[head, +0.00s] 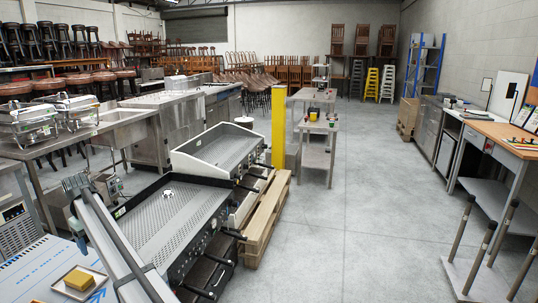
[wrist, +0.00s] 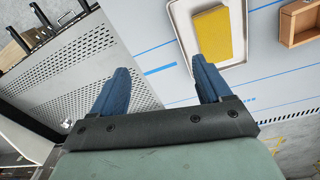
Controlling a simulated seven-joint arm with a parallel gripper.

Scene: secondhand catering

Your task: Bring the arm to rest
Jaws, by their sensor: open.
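My gripper (wrist: 160,66) shows in the wrist view with its two blue fingers spread wide apart and nothing between them. It hangs over the gap between a perforated griddle plate (wrist: 60,65) on the left and a pale worktop with blue lines (wrist: 262,65) on the right. A tray (wrist: 183,35) holding a yellow block (wrist: 211,34) lies beyond the right fingertip. In the head view, part of my arm crosses the lower left, and the fingers cannot be made out clearly there.
In the head view, the tray (head: 65,289) with its yellow block (head: 79,280) is at the lower left. Griddles (head: 165,228) stand beside my arm. A wooden box (wrist: 301,22) is at the wrist view's upper right. The concrete floor (head: 345,225) is open in the middle.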

